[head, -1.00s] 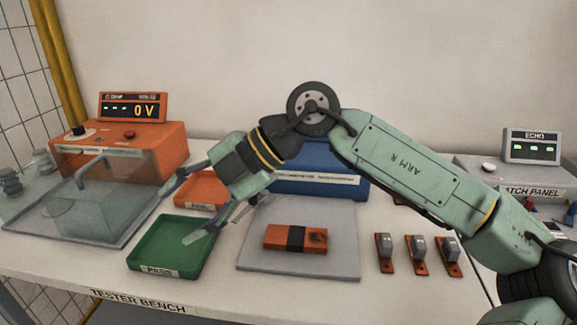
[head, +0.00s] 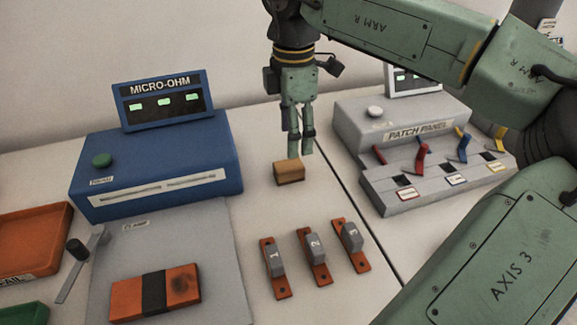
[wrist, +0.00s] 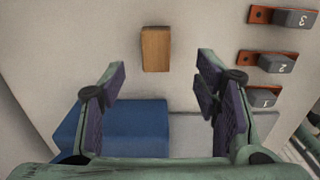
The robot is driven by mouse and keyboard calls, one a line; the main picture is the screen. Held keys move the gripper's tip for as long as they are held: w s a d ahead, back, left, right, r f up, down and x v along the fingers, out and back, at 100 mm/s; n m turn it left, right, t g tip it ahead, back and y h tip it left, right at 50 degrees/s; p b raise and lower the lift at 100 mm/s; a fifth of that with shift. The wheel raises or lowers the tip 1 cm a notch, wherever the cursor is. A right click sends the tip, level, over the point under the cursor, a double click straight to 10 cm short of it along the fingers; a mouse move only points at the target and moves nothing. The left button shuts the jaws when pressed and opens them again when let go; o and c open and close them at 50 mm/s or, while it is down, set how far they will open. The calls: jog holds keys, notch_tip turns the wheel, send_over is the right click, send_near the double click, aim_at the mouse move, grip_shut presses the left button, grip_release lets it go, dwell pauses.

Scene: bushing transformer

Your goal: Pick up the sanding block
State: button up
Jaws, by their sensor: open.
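The sanding block (head: 289,172) is a small tan-brown block on the white bench, right of the blue micro-ohm meter. In the wrist view the block (wrist: 155,49) lies beyond my fingertips, between their lines and a little left of centre. My gripper (head: 301,149) points down just behind and above the block in the head view. Its two fingers (wrist: 160,70) are spread wide in the wrist view, with nothing between them. The block's underside is hidden.
The blue meter (head: 155,165) stands close on the left. Numbered clamps (head: 314,257) sit on orange bases in front. A patch panel (head: 415,140) with coloured levers stands on the right. A grey plate (head: 210,245) holds an orange-and-black bar (head: 155,292). Bare bench surrounds the block.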

aim_at(289, 164)
notch_tip(289, 164, down, 4)
jog(key=shift+r+b, duration=0.25)
jog(key=shift+b, duration=0.55)
jog(key=f, duration=0.2)
jog(key=f+b, duration=0.1)
jog(key=f, duration=0.1)
jog(key=f+b, duration=0.1)
jog(key=f, duration=0.1)
jog(key=shift+w+a, duration=0.2)
jog(key=shift+a, duration=0.2)
jog(key=shift+r, duration=0.15)
jog(key=shift+c, duration=0.6)
jog(key=c, duration=1.1)
